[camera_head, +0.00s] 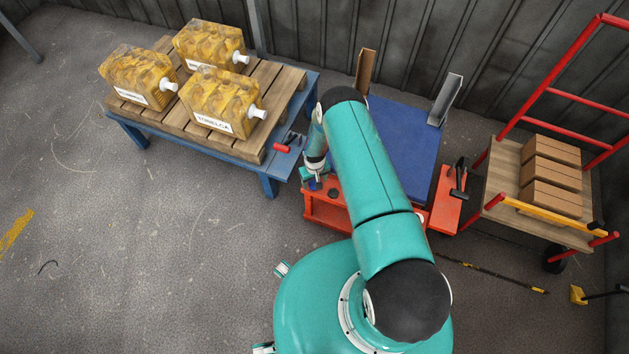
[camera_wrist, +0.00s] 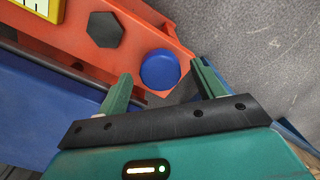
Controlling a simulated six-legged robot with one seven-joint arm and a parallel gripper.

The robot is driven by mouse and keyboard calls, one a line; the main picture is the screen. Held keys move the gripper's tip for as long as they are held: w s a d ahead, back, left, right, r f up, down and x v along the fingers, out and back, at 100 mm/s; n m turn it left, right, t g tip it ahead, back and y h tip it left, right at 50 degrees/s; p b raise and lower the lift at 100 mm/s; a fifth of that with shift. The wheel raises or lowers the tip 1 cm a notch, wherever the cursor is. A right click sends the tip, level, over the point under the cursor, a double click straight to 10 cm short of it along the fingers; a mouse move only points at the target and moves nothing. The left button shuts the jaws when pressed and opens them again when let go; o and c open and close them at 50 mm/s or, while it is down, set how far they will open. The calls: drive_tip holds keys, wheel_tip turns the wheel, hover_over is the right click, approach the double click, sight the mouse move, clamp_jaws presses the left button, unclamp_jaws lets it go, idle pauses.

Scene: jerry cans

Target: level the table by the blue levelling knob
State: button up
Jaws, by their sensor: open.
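The blue levelling knob (camera_wrist: 160,69) is a round disc on the orange front frame (camera_wrist: 130,45) in the wrist view. My gripper (camera_wrist: 162,72) is open, with its green fingers on either side of the knob and a visible gap to each; contact is not seen. In the head view my gripper (camera_head: 313,178) points down at the left end of the orange base (camera_head: 328,215), and the knob is only a small blue patch there. The table with the blue top (camera_head: 404,140) stands behind my arm, which hides part of it. Its tilt is hard to judge.
A black hexagonal piece (camera_wrist: 104,29) and a yellow-framed part (camera_wrist: 36,8) sit near the knob. A blue bench (camera_head: 190,147) with a pallet and yellow jerry cans (camera_head: 228,103) stands left. A red-railed cart (camera_head: 505,165) with brown boxes stands right. Front-left floor is clear.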

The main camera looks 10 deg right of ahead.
drive_tip(key=shift+f, duration=0.4)
drive_tip(key=c, duration=1)
drive_tip(key=shift+n, duration=0.3)
